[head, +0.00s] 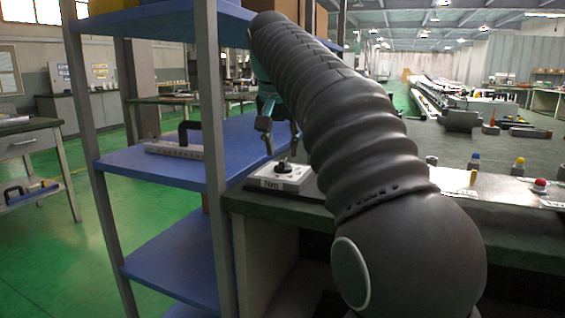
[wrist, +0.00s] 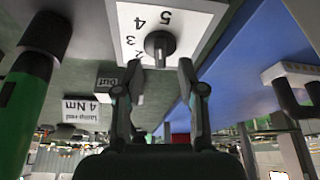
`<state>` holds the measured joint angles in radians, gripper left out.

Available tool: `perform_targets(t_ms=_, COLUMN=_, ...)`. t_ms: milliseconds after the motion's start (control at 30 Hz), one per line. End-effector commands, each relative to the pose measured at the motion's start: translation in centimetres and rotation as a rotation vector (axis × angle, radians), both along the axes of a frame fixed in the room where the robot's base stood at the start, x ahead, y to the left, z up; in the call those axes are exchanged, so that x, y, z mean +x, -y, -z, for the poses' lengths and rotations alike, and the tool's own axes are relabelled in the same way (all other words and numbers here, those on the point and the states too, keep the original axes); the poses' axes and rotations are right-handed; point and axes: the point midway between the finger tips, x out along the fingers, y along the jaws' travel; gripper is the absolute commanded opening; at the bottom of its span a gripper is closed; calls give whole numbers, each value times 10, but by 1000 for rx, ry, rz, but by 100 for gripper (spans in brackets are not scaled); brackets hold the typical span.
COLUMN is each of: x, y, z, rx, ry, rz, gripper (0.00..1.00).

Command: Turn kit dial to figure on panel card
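The kit dial is a black knob (wrist: 160,46) on a white box marked with figures, of which 3, 4 and 5 can be read in the wrist view. In the head view my gripper (head: 281,148) is just above the knob. Where the knob points is unclear.
A blue shelf unit (head: 150,160) stands close on the left, holding a grey piece with a black handle (head: 187,135). In the wrist view a green and black cylinder (wrist: 30,90) and a dark block marked "out" (wrist: 108,84) are near. Small bottles and a red button (head: 540,184) are on the right.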

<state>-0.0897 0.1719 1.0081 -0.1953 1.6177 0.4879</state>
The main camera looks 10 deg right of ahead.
Motion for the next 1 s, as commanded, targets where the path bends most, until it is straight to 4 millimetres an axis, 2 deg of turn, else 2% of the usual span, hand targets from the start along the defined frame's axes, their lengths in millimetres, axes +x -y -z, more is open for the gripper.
perform_targets(t_ms=33, x=2, y=1, z=9, rx=0, ry=-2, rz=0, gripper=40)
perform_targets(t_ms=200, x=8, y=4, z=22, rx=0, ry=-1, rz=0, gripper=40)
perform_targets(t_ms=567, x=10, y=4, z=26, rx=0, ry=0, rz=-1, gripper=40)
perform_targets(t_ms=600, x=10, y=4, z=26, rx=0, ry=0, rz=-1, gripper=37)
perform_targets(t_ms=733, x=10, y=4, z=26, rx=0, ry=0, rz=-1, gripper=5)
perform_targets(t_ms=767, x=10, y=4, z=26, rx=0, ry=0, rz=-1, gripper=0)
perform_targets(t_ms=1000, x=10, y=5, z=26, rx=0, ry=0, rz=-4, gripper=0)
